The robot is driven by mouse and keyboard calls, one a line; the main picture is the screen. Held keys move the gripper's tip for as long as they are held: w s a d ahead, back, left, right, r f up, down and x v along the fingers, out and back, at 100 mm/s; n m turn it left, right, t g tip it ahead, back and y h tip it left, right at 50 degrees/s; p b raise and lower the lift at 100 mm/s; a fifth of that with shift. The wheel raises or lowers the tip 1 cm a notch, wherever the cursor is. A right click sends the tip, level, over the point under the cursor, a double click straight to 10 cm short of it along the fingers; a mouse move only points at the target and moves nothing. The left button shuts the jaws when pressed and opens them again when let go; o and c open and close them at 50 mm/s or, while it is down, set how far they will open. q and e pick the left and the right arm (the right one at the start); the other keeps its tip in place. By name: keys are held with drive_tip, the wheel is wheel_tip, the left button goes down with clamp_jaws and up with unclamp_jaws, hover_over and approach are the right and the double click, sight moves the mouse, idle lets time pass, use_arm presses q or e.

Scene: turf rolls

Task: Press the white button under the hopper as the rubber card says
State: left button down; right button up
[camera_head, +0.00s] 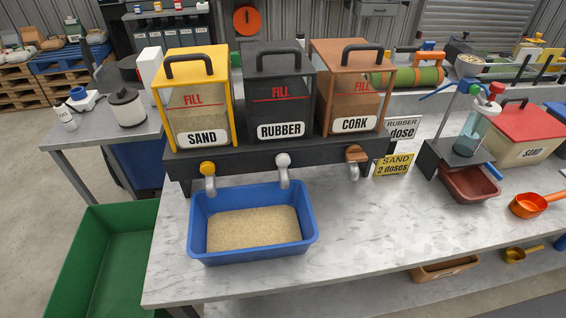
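The black RUBBER hopper (279,95) stands in the middle of a row of three. Under it, the white button (283,159) sits on the front of the dark stand above a pale spout. The rubber card (403,127) stands right of the stand; it reads "RUBBER" and "dose", and its left part, where a number could be, is hidden. A yellow card (394,164) below it reads "SAND 2 doses". A blue tray (252,256) with sand-coloured grains (252,229) lies under the sand and rubber spouts. Neither of my grippers is in view.
The yellow SAND hopper (197,100) is left and the brown CORK hopper (351,90) right, with a yellow button (207,168) and brown button (357,153). A dispenser (470,140) and orange scoop (530,205) stand right.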

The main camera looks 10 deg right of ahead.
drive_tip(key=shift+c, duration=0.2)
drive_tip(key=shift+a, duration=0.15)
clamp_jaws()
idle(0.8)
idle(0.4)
